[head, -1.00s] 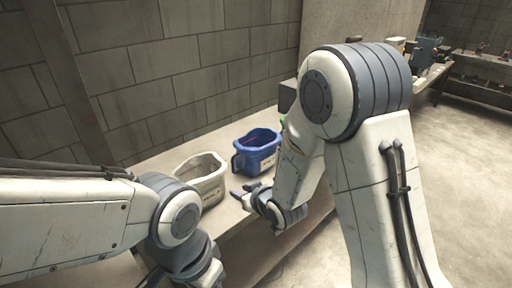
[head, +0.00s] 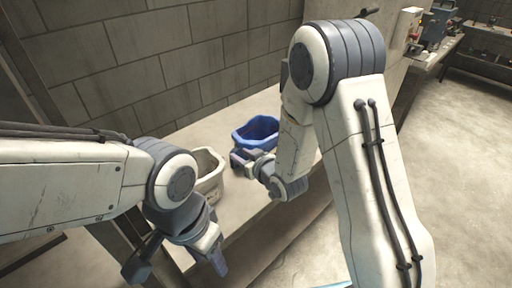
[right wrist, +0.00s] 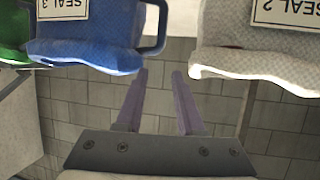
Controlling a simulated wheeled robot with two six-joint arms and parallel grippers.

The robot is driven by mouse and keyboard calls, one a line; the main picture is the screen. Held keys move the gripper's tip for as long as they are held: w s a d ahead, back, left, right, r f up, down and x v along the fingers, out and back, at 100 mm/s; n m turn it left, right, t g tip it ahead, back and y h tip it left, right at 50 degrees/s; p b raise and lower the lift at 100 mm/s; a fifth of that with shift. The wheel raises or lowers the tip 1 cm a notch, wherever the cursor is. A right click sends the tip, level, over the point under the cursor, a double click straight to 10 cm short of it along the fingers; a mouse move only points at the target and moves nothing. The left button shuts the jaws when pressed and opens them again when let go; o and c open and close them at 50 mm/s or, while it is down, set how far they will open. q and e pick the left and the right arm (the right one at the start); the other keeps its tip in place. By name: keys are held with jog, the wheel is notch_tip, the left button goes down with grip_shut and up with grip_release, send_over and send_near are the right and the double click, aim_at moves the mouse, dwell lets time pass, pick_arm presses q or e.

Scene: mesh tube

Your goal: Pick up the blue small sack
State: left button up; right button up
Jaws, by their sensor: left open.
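The blue small sack (head: 257,131) stands open-topped on the bench, with a side handle. In the right wrist view the blue sack (right wrist: 85,45) appears inverted, with a "SEAL 3" label and its handle near my fingertips. My right gripper (head: 242,158) is at the sack's near left side. Its purple fingers are apart in the right wrist view (right wrist: 161,75), with nothing clearly between them. Whether they touch the handle cannot be told. My left gripper (head: 215,258) is open and empty, low in front of the bench.
A whitish sack (head: 208,175) stands left of the blue one, partly hidden by my left arm; it also shows in the right wrist view (right wrist: 255,45), labelled "SEAL 2". A green item (right wrist: 12,40) borders the blue sack. A block wall (head: 150,60) runs behind the bench.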

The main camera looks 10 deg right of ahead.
jog(key=f+b, duration=0.1)
jog(key=f, duration=0.1)
jog(key=f+b, duration=0.2)
jog(key=w+f+b, duration=0.1)
jog(key=f+b, duration=0.1)
jog(key=shift+f, duration=0.15)
jog(key=p+x, duration=0.2)
jog(key=x, duration=0.8)
jog(key=shift+w+a, duration=0.1)
jog(key=shift+a, duration=0.1)
grip_shut()
dwell(0.9)
